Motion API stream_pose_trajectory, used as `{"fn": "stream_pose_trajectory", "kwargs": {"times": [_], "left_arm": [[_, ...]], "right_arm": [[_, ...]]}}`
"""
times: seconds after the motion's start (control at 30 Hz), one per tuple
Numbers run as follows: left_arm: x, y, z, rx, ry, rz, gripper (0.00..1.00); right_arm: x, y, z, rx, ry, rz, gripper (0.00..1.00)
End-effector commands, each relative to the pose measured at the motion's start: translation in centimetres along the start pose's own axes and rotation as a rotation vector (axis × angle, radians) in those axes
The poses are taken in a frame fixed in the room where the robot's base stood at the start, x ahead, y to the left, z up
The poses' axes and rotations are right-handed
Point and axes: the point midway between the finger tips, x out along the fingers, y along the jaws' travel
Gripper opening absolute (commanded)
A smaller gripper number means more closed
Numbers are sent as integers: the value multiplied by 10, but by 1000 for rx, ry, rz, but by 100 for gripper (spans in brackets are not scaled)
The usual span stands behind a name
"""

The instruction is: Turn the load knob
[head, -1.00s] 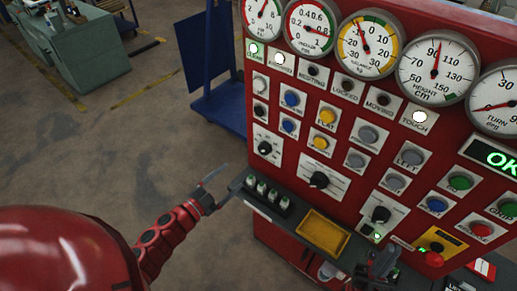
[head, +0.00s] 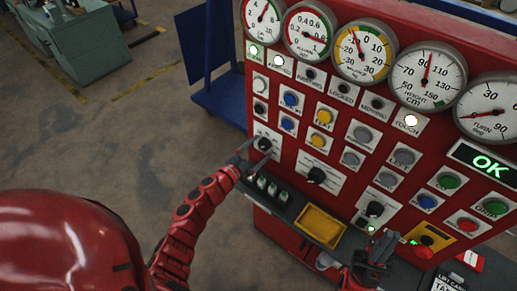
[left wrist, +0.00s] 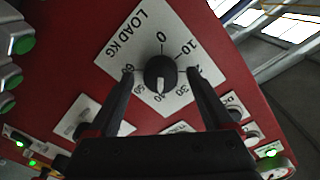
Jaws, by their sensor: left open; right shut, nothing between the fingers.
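The load knob (left wrist: 160,73) is a round black knob on a white plate (left wrist: 150,22) marked LOAD KG. Its white mark points down, toward the 40. My left gripper (left wrist: 161,74) is open, with one finger on each side of the knob; I cannot tell whether they touch it. In the head view the load knob (head: 265,144) sits at the left of the red panel, partly covered by the left gripper (head: 257,149). My right gripper (head: 379,244) is shut and empty, low in front of the panel.
The red panel (head: 222,82) carries several gauges, lamps and buttons. Two more black knobs, a middle one (head: 316,174) and a right one (head: 375,209), are to the right.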

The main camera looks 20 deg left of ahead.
Motion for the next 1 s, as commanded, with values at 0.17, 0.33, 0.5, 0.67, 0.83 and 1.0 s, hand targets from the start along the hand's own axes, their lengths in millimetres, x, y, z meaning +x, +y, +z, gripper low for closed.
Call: {"fn": "stream_pose_trajectory", "kwargs": {"times": [0.17, 0.33, 0.5, 0.67, 0.83, 1.0], "left_arm": [[0, 0, 0, 0, -1, 0, 69], [0, 0, 0, 0, -1, -1, 38], [0, 0, 0, 0, -1, 0, 7], [-1, 0, 1, 4, -1, 0, 0], [-1, 2, 3, 43, -4, 2, 0], [-1, 3, 5, 134, -7, 6, 0]], "right_arm": [[0, 0, 0, 0, 0, 0, 0], [0, 0, 0, 0, 0, 0, 0], [0, 0, 0, 0, 0, 0, 0], [-1, 0, 0, 0, 0, 0, 0], [-8, 0, 1, 0, 0, 0, 0], [-23, -1, 4, 0, 0, 0, 0]]}}
